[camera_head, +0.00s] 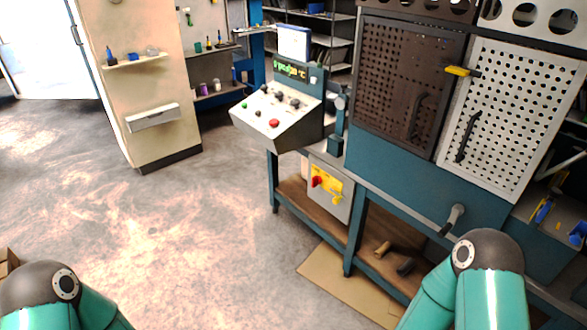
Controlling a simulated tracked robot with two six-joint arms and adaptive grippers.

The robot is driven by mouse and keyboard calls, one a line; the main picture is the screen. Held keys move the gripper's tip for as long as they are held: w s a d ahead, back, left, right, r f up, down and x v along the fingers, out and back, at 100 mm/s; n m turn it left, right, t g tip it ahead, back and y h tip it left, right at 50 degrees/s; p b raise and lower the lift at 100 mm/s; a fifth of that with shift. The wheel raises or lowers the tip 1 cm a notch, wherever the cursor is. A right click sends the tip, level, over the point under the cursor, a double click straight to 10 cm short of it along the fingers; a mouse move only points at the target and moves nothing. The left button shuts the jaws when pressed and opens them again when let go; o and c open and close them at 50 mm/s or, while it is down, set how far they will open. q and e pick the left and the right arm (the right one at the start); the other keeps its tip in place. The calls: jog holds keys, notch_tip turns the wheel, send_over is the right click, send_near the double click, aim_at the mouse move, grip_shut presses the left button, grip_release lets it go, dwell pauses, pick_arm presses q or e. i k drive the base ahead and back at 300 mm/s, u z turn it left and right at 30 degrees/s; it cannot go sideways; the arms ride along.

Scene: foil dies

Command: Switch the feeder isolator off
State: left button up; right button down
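The feeder isolator looks to be the red rotary handle (317,182) on a yellow plate (327,184). It sits on a grey box (331,190) under the machine bench, below the control console. The exact angle of the handle is too small to tell. A small yellow piece hangs at the plate's lower right. My left and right arms show only as teal and dark joints at the bottom corners. Neither gripper is in view, and both arms are well apart from the box.
A sloped control console (278,114) with a red button stands above the box. Perforated dark (405,85) and white (508,110) guard doors are at the right. A lever (453,219) juts out near my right arm. A brown mat (345,287) lies below.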

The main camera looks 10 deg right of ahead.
aim_at(317, 180)
jog(key=u, duration=0.15)
jog(key=i, duration=1.85)
jog(key=z, duration=0.25)
